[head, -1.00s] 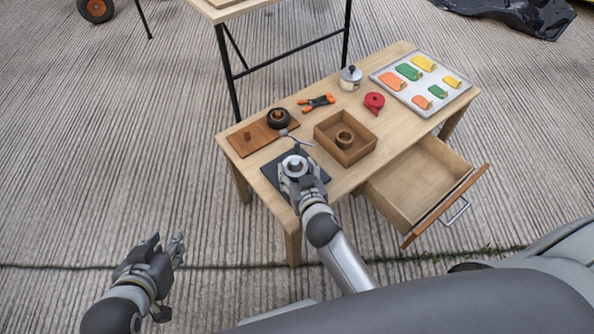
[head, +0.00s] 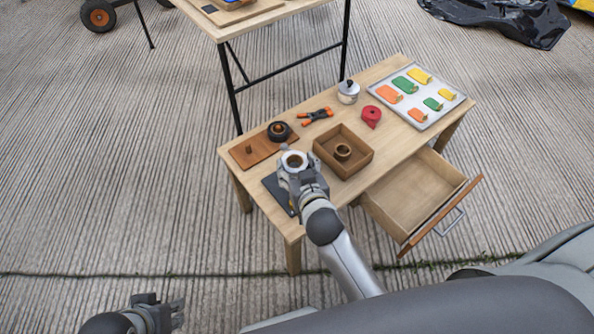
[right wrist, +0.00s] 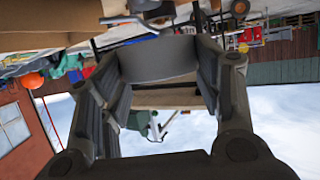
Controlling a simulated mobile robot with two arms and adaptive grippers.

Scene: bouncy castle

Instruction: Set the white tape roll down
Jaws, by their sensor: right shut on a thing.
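The white tape roll (head: 294,153) shows in the head view as a pale ring with a brown core. My right gripper (head: 296,172) is shut on it, near the front left corner of the wooden table (head: 400,144). A dark mat (head: 277,190) lies partly hidden under this gripper; the gap between roll and mat cannot be judged. In the right wrist view the roll (right wrist: 158,62) is a grey curved band between the fingers. My left gripper (head: 166,312) is low at the bottom left, away from the table, with fingers apart and empty.
A brown board (head: 252,152) with a dark roll (head: 279,131), an orange clamp (head: 316,116), a wooden box (head: 358,164), a red tape roll (head: 371,116), a metal pot (head: 348,92) and a tray (head: 447,106) occupy the table. The drawer (head: 425,192) is open at the front.

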